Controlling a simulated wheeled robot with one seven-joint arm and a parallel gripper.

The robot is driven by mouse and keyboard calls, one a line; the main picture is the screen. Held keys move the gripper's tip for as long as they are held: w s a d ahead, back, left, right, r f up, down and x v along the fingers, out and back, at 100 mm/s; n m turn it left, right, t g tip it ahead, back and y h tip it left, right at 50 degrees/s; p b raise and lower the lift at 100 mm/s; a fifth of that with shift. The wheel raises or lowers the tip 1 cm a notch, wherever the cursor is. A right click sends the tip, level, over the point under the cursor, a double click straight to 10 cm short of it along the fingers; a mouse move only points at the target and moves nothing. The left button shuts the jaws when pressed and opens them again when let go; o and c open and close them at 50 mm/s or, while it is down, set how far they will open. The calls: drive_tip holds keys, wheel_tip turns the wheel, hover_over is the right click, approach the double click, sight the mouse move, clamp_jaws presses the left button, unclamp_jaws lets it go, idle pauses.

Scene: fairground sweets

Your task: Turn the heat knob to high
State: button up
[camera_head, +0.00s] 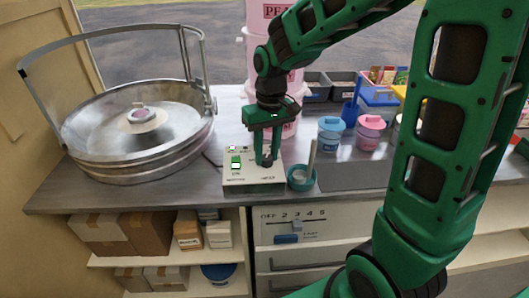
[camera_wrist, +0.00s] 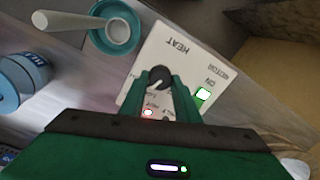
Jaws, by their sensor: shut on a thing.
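The heat knob (camera_wrist: 160,77) is a dark round dial on a white control box (camera_head: 240,182) at the counter's front edge. The wrist view shows the word HEAT beside it and a pale mark on its face. My gripper (camera_head: 267,160) points down over the right part of the box. In the wrist view its green fingers (camera_wrist: 161,88) are shut on the knob, one on each side. A lit green switch (camera_wrist: 204,95) and a small red light (camera_wrist: 148,113) are on the same box. The fingers hide part of the dial's markings.
A large metal candyfloss bowl (camera_head: 90,142) stands left of the box. A teal cup with a scoop (camera_head: 301,180) stands close on the right. Blue (camera_head: 329,138) and pink (camera_head: 369,135) lidded tubs are further right. A pink bucket (camera_head: 290,127) stands behind my gripper.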

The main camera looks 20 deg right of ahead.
sight(269, 156)
drive_tip(key=m, duration=0.4)
drive_tip(key=shift+w+r+m, duration=0.15)
drive_tip(key=shift+m, duration=2.05)
drive_tip(key=o, duration=0.8)
drive_tip(key=shift+o, duration=1.2)
wheel_tip(269, 156, up, 10)
drive_tip(key=shift+s+d+r, duration=0.25)
